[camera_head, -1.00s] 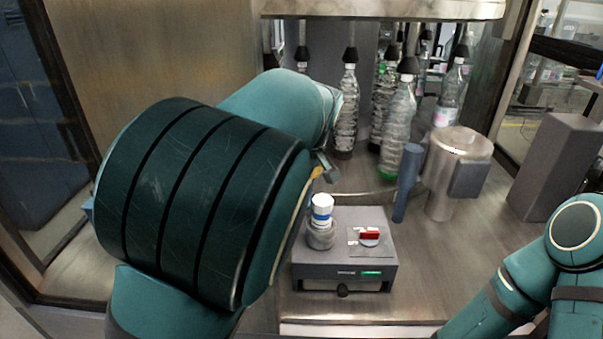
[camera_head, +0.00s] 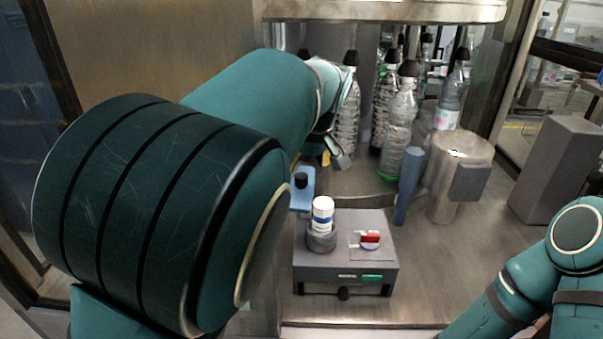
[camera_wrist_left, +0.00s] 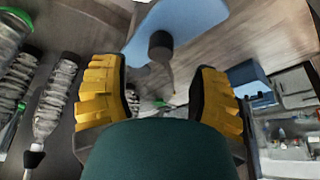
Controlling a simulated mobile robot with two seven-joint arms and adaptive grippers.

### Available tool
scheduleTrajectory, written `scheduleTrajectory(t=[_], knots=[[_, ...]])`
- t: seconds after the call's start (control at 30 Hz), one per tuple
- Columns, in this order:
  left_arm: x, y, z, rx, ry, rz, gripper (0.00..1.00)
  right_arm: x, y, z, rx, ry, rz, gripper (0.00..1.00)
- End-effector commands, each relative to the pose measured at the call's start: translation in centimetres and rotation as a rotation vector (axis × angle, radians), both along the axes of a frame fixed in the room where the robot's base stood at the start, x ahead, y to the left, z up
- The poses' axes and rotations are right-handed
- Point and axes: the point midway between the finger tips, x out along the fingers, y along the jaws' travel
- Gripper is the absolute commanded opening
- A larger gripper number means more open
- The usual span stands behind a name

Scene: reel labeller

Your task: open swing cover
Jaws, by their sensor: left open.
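A light blue plate with a black knob, which looks like the swing cover (camera_head: 307,178), stands just behind and left of a grey box (camera_head: 345,252) in the head view. In the left wrist view the blue plate (camera_wrist_left: 195,18) and its knob lie beyond my fingers. My left gripper (camera_head: 332,157) is mostly hidden by my arm in the head view. In the wrist view its yellow-padded fingers (camera_wrist_left: 158,70) are spread apart, with the knob showing between and beyond them, and nothing is gripped. My right gripper is out of view.
The grey box carries a white-capped container (camera_head: 322,212) in a round holder and a red switch (camera_head: 370,239). Several clear bottles (camera_head: 398,120) hang behind. A dark blue post (camera_head: 408,185) and a metal cylinder (camera_head: 447,195) stand to the right.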

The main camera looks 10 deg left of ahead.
Motion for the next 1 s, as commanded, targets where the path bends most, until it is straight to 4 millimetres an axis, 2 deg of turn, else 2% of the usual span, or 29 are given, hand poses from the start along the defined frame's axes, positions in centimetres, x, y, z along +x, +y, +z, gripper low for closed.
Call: scheduleTrajectory(t=[0.1,0.33,0.5,0.77,0.87,0.93,0.97,1.0], knots=[[-0.8,-0.6,2.4,-0.001,-0.003,-0.002,0.61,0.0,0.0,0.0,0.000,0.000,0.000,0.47],[-1.9,-1.3,5.5,0.000,0.000,-0.001,0.61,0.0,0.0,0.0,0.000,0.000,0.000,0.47],[-2.2,-1.5,6.4,0.001,0.002,-0.001,0.61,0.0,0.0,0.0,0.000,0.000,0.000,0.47],[-2.3,-1.5,6.4,0.001,0.003,0.000,0.61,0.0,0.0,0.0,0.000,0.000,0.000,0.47],[-2.2,-1.6,6.5,-0.001,0.003,0.013,0.32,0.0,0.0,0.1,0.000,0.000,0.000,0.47],[-2.0,-2.1,6.6,-0.006,0.006,0.059,0.07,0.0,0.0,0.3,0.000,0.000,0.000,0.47],[-1.8,-2.5,6.7,-0.011,0.005,0.089,0.00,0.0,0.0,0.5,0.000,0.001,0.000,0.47],[-1.6,-3.1,6.8,-0.018,0.007,0.142,0.00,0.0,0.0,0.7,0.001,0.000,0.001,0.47]])
